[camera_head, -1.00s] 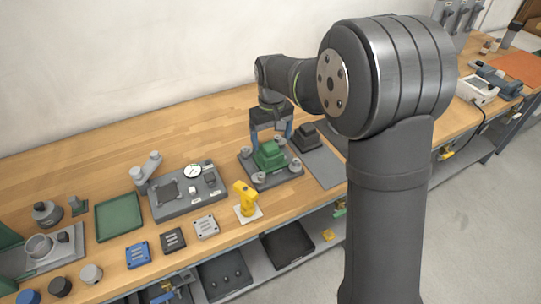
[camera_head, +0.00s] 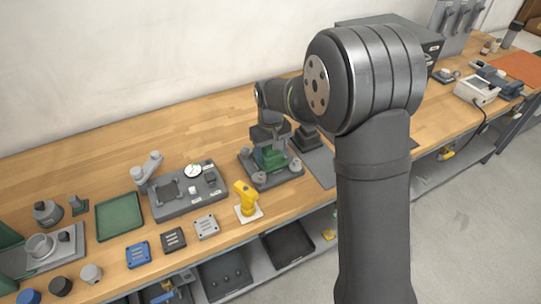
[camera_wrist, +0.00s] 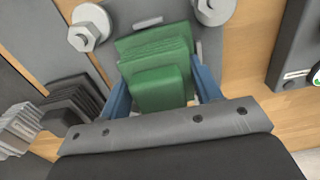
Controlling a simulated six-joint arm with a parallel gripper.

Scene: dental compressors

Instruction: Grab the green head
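The green head (camera_head: 270,158) is a stepped block sitting on a dark grey base plate with round posts at its corners (camera_head: 292,175). In the wrist view the green head (camera_wrist: 158,75) fills the space between my two blue fingers. My gripper (camera_head: 270,147) is lowered over it, with one finger on each side. The fingers are spread wide, with small gaps beside the head's narrower upper step. Whether the fingertips touch its wider lower part cannot be told. The head still sits on the plate.
A dark stepped block (camera_head: 307,138) stands on a grey plate just behind and right of the gripper. A yellow piece (camera_head: 246,198) stands on a white pad at the front left. A grey panel with a gauge (camera_head: 188,192) and a green tray (camera_head: 119,216) lie further left.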

